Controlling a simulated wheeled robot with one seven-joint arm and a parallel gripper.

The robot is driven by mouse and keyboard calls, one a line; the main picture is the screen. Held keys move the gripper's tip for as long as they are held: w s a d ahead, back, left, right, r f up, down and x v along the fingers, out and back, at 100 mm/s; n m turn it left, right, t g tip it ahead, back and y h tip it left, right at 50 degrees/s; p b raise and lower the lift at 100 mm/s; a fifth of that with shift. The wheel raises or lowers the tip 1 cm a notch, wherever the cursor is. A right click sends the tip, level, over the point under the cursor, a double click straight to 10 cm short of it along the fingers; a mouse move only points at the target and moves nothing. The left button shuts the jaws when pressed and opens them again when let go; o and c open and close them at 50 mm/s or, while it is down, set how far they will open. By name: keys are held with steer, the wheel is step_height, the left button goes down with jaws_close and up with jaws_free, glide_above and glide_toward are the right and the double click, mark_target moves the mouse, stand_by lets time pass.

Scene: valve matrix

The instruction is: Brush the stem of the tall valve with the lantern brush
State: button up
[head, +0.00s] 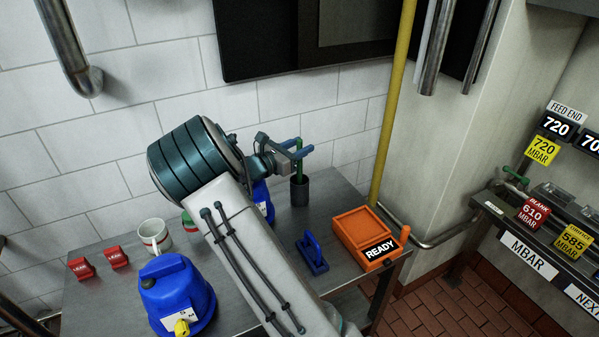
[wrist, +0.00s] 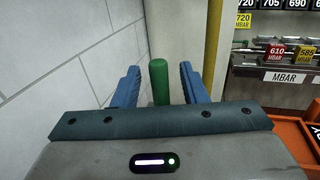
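A green handle (head: 298,165) stands upright in a dark cup (head: 299,190) at the back of the steel table; it looks like the lantern brush, with its lower end hidden in the cup. My gripper (head: 297,150) is open around the upper part of the handle. In the wrist view the green handle (wrist: 159,82) stands between the two blue fingers of my gripper (wrist: 160,86), with a gap on both sides. A green-topped valve fitting (head: 514,180) shows on the bench at the right; I cannot tell whether it is the tall valve.
A yellow pipe (head: 393,105) rises behind the table's right end.

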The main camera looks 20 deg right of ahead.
steer(key=shift+w+d, duration=0.1)
steer(key=shift+d, duration=0.1)
jaws_close()
